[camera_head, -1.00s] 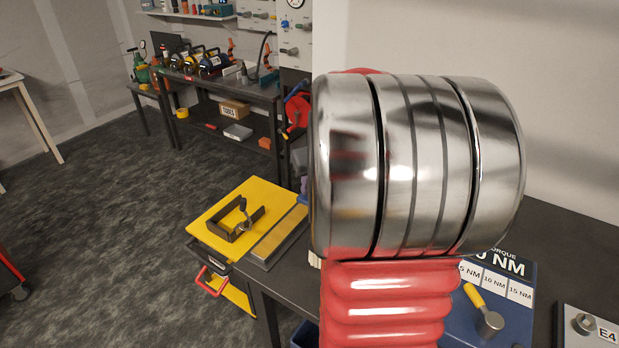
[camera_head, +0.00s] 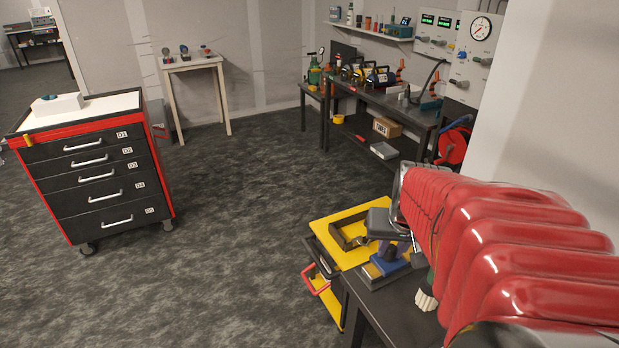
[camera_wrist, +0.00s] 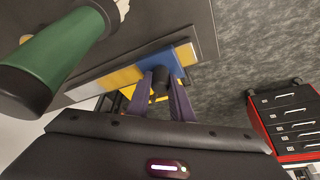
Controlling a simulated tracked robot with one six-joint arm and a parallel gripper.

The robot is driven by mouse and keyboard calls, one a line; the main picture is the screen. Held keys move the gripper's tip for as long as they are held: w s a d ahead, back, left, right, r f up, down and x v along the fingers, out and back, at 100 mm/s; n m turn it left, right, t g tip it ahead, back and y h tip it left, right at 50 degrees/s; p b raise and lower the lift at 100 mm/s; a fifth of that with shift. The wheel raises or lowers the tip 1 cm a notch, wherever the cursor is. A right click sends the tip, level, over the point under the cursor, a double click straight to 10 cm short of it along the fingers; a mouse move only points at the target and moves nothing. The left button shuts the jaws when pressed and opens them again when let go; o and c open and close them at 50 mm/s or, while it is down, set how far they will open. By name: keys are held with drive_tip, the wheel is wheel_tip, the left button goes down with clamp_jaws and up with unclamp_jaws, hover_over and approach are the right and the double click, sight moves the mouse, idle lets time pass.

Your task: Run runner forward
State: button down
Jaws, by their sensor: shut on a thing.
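The runner looks to be the blue block (camera_head: 390,262) on a narrow rail (camera_head: 378,280) at the bench's left end. The wrist view shows the blue runner (camera_wrist: 180,53) on a yellow and silver strip (camera_wrist: 122,78), with a dark knob (camera_wrist: 160,82) standing out from it. My gripper (camera_head: 388,250) reaches down onto the runner. In the wrist view the purple fingers of my gripper (camera_wrist: 162,78) stand on both sides of the knob and are shut on it. My arm hides part of the bench in the head view.
A green and black cylinder (camera_wrist: 58,55) stands close to my wrist. A red and black drawer cabinet (camera_head: 100,180) stands at left. The carpet between is clear. A tool bench (camera_head: 400,112) stands behind.

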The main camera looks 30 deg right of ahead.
drive_tip(key=shift+a, duration=1.05)
drive_tip(key=c, duration=1.6)
unclamp_jaws()
drive_tip(key=shift+o, duration=0.2)
